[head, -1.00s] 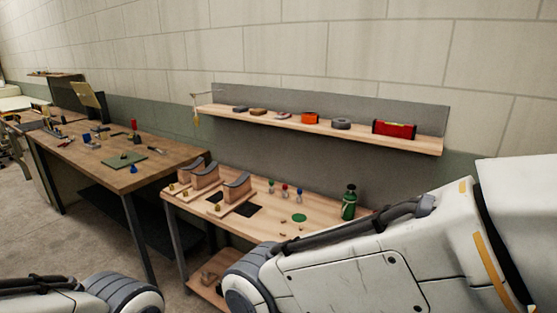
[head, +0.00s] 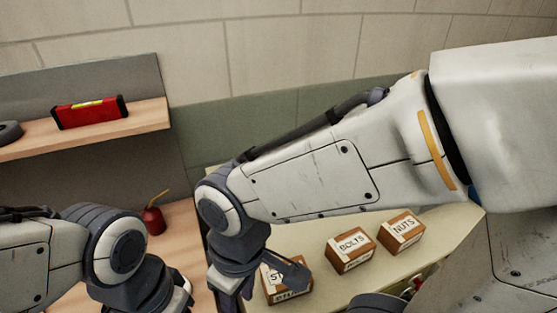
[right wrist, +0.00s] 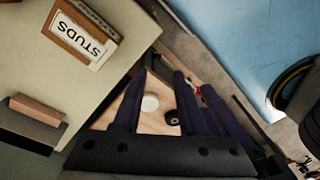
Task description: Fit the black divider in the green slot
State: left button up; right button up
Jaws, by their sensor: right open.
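I cannot make out the black divider or the green slot in either view. My right gripper (right wrist: 160,80) is open in the right wrist view, with its dark fingers apart over a wooden surface. A white round piece (right wrist: 150,103) and a small black round piece (right wrist: 172,117) show between or below the fingers; I see nothing clearly gripped.
Wooden boxes labelled STUDS (head: 288,283), BOLTS (head: 350,250) and NUTS (head: 401,232) stand on a pale tabletop (head: 440,235). A red oil can (head: 154,219) stands on the wooden bench.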

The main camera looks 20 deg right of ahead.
jog(key=w+r+n+p, duration=0.3)
jog(key=w+r+p, duration=0.1)
jog(key=w, duration=0.9)
jog(key=w+r+n+p, duration=0.2)
jog(key=w+r+p, duration=0.25)
jog(key=w, duration=0.85)
jog(key=w+d+f+n+h+p, duration=0.1)
jog(key=w+d+f+n+p, duration=0.15)
jog(key=w+d, duration=0.4)
jog(key=w+d+f+n+p, duration=0.1)
jog(key=w+d+n+p, duration=0.2)
jog(key=w+d, duration=0.35)
jog(key=f, duration=0.1)
jog(key=w+f, duration=0.1)
jog(key=f, duration=0.1)
jog(key=w+f+p, duration=0.1)
jog(key=f, duration=0.1)
jog(key=shift+a+f, duration=0.15)
jog(key=shift+a, duration=0.1)
notch_tip(320, 180, down, 5)
jog(key=p, duration=0.3)
jog(key=shift+s+f, duration=0.1)
jog(key=shift+f, duration=0.25)
grip_shut()
